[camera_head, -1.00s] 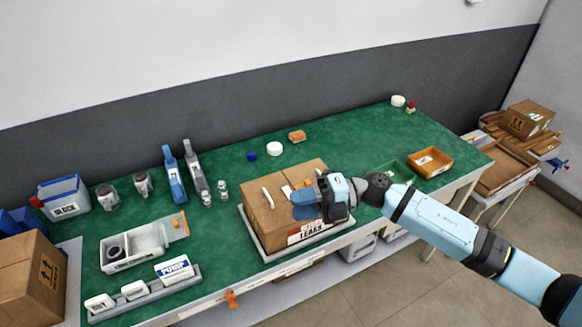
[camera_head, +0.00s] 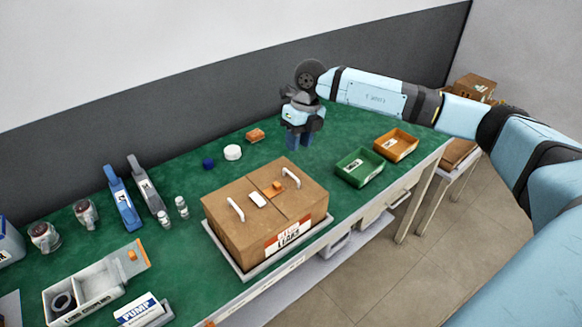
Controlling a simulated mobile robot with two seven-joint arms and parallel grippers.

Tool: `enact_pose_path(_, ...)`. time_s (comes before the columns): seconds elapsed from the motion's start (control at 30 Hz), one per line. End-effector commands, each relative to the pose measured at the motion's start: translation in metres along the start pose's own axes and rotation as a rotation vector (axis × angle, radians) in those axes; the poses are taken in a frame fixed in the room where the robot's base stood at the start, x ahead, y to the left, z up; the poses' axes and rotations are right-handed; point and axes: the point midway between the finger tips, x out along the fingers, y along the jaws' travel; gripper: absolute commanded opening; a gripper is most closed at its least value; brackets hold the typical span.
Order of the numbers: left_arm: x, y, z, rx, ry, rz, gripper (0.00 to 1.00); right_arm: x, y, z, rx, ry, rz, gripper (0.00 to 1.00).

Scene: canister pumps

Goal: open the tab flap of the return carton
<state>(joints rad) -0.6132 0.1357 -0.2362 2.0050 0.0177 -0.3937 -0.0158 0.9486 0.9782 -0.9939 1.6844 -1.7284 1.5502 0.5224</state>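The brown carton (camera_head: 232,232) with a red-and-white label reading "LEAKS" (camera_head: 288,237) sits on a pale tray (camera_head: 243,274) near the bench's front edge. Its top looks closed, with two panels meeting at a seam. Each panel has a white handle, one on the left (camera_head: 235,209) and one on the right (camera_head: 291,178). A small white piece (camera_head: 257,200) and an orange piece (camera_head: 278,186) lie near the seam. My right gripper (camera_head: 298,143) points down behind the carton, apart from it, with nothing visible in it. Its finger gap is unclear. My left gripper is out of view.
A green bin (camera_head: 360,168) and an orange bin (camera_head: 396,145) stand right of the carton. A white round lid (camera_head: 233,152), a blue cap (camera_head: 208,163) and an orange block (camera_head: 255,135) lie behind it. Small bottles (camera_head: 181,207) and pumps (camera_head: 122,198) stand to the left.

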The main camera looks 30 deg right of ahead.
Motion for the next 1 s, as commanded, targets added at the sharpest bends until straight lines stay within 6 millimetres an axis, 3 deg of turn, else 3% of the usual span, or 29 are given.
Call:
enact_pose_path(0.2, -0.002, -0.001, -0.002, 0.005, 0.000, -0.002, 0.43, 0.047, 0.001, -0.001, 0.001, 0.003, 0.003, 0.34)
enact_pose_path(0.4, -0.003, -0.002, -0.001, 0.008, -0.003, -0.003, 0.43, 0.076, 0.001, 0.000, 0.000, 0.002, 0.003, 0.34)
enact_pose_path(0.83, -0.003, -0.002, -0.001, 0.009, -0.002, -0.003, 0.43, 0.088, 0.001, 0.000, 0.000, -0.001, 0.003, 0.34)
enact_pose_path(0.87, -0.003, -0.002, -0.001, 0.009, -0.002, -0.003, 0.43, 0.088, 0.001, 0.000, 0.000, -0.001, 0.003, 0.32)
enact_pose_path(1.0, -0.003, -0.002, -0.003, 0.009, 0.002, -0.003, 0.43, 0.087, 0.001, 0.000, 0.000, -0.001, 0.003, 0.00)
